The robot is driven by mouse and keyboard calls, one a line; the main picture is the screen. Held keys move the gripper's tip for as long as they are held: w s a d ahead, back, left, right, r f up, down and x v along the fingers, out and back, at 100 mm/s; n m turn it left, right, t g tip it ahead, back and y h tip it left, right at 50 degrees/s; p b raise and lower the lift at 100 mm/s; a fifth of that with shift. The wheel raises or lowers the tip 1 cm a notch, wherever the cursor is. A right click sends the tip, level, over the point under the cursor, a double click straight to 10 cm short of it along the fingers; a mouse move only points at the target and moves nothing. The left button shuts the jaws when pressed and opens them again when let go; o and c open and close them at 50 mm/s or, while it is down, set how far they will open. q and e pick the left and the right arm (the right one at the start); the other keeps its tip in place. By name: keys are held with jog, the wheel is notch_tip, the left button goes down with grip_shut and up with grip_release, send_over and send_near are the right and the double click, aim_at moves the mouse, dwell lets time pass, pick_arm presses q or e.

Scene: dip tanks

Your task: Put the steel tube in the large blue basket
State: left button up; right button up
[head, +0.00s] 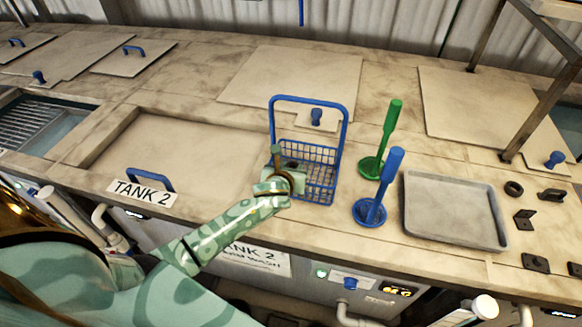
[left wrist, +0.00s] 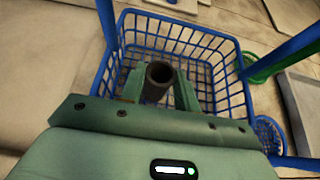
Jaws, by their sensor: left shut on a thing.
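The large blue basket (head: 321,188) stands on the counter, a wire mesh basket with a tall handle raised over it. My left gripper (head: 283,164) is at the basket's left front side in the head view. It is shut on the steel tube (head: 276,154), a short dark hollow tube held roughly upright. In the left wrist view, the steel tube (left wrist: 159,78) sits between the two green fingers (left wrist: 158,92), with its open end facing the camera. The basket (left wrist: 205,42) lies behind and below it there. The tube's lower end is hidden. My right gripper is not in view.
A green tool (head: 388,135) and a blue tool (head: 386,185) with round bases stand right of the basket. A grey tray (head: 452,209) lies beyond, with small dark parts (head: 524,219) at far right. The closed TANK 2 lid (head: 180,155) is left.

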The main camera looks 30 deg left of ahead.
pick_arm(q)
jog(key=o, duration=1)
jog(key=shift+f, duration=0.1)
jog(key=shift+r, duration=0.3)
jog(key=p+v, duration=0.1)
jog(key=v, duration=1.1)
jog(key=shift+s+r, duration=0.1)
jog(key=shift+r, duration=0.2)
jog(key=shift+a, duration=0.1)
